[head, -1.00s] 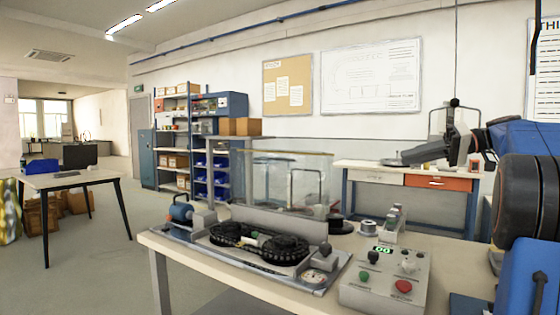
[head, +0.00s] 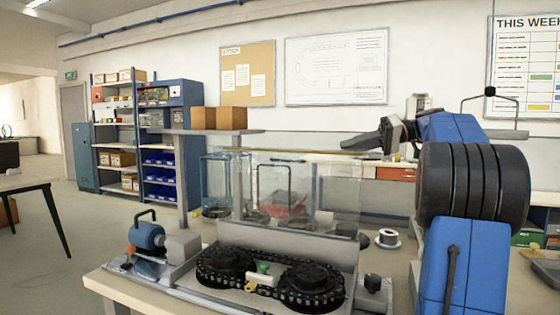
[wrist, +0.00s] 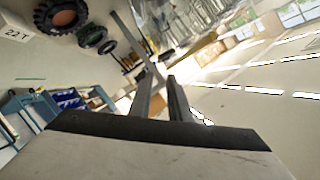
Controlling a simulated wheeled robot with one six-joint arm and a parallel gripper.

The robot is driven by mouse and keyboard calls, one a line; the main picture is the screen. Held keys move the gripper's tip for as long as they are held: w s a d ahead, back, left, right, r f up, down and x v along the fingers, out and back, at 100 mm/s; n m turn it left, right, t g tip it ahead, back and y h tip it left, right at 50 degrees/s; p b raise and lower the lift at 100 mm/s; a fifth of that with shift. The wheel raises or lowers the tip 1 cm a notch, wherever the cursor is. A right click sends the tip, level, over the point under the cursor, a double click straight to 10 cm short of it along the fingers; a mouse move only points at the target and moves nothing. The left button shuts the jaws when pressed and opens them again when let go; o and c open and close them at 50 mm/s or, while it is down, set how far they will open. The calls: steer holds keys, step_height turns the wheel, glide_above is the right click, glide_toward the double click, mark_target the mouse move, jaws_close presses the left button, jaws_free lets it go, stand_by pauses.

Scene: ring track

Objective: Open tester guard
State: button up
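The tester on the bench has a black chain (head: 222,282) around two dark sprockets. Its clear guard panel (head: 335,200) stands upright behind the chain, above a grey strip (head: 290,243). A dark inverted-U handle (head: 273,168) shows at or through the clear panel; I cannot tell its exact depth. My gripper (head: 352,146) reaches in from the right, near the guard's upper right edge in the head view, with no visible contact. In the wrist view the two fingers (wrist: 161,76) stand apart with only background between them.
A blue motor (head: 147,236) sits at the tester's left end. A wire spool (head: 388,238) stands on the bench behind the tester's right end. A blue shelf unit (head: 165,135) is at the back. Open floor (head: 70,250) lies left of the bench.

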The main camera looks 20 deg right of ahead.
mark_target(295, 161)
steer(key=x, duration=1.7)
steer(key=shift+w+a, duration=0.2)
steer(key=shift+w, duration=0.1)
jaws_close()
